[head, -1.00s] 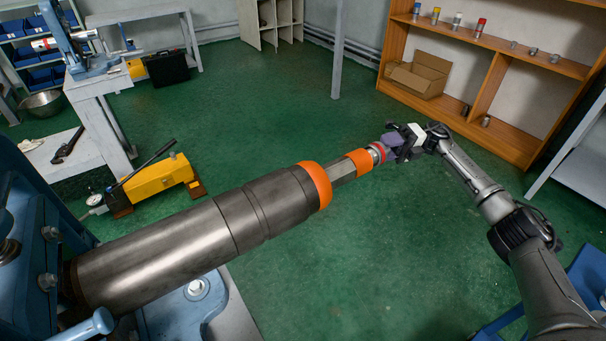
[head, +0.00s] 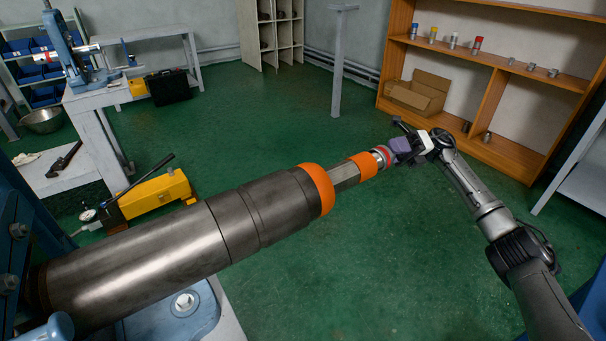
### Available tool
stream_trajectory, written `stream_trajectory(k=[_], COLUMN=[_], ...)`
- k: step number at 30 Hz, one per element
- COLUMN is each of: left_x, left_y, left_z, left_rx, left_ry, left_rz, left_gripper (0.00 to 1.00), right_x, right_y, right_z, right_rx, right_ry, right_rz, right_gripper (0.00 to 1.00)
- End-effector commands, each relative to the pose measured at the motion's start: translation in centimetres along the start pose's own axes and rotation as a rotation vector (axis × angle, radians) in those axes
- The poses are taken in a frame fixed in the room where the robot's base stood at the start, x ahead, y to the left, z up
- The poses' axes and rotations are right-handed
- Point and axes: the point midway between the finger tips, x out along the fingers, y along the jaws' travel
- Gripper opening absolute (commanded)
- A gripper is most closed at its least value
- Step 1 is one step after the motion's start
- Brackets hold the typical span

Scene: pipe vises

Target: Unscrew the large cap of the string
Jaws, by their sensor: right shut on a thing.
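The string (head: 150,246) is a long thick steel cylinder running from the lower left towards the middle. It has an orange ring (head: 318,188), a narrower hexagonal steel section, a second orange band (head: 367,165) and a red-ringed end (head: 383,156). A purple piece (head: 400,146), which looks like the cap, sits at this far end. My right gripper (head: 406,147) is shut on the purple piece, its arm coming from the right. Whether the piece still touches the red-ringed end is too small to tell. My left gripper is out of view.
A blue vise (head: 18,235) holds the string's near end at left. A yellow pump (head: 155,195) stands beyond the string. An orange shelf (head: 490,95) with small caps and a cardboard box (head: 420,92) stands at the back right. The green floor between is clear.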

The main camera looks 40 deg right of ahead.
Motion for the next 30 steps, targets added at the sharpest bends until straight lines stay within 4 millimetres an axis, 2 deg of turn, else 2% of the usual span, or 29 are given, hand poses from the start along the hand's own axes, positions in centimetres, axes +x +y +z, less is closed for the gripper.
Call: stream_trajectory(k=[1, 7, 21, 30], left_x=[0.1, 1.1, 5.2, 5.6], left_y=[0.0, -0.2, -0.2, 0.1], left_z=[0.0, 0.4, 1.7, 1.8], left_rx=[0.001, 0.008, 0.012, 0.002], left_ry=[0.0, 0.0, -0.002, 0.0], left_rz=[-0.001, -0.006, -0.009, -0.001], left_gripper=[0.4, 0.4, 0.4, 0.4], right_x=[0.1, 0.1, 0.1, 0.1], right_y=[-0.8, -1.1, -1.0, -0.7], right_z=[-0.4, -0.5, -0.5, -0.3], right_rx=[0.012, -0.028, -0.314, -0.376], right_ry=[0.007, 0.008, 0.02, 0.023], right_rz=[-0.009, 0.002, 0.068, 0.081], right_gripper=[0.0, 0.0, 0.0, 0.0])
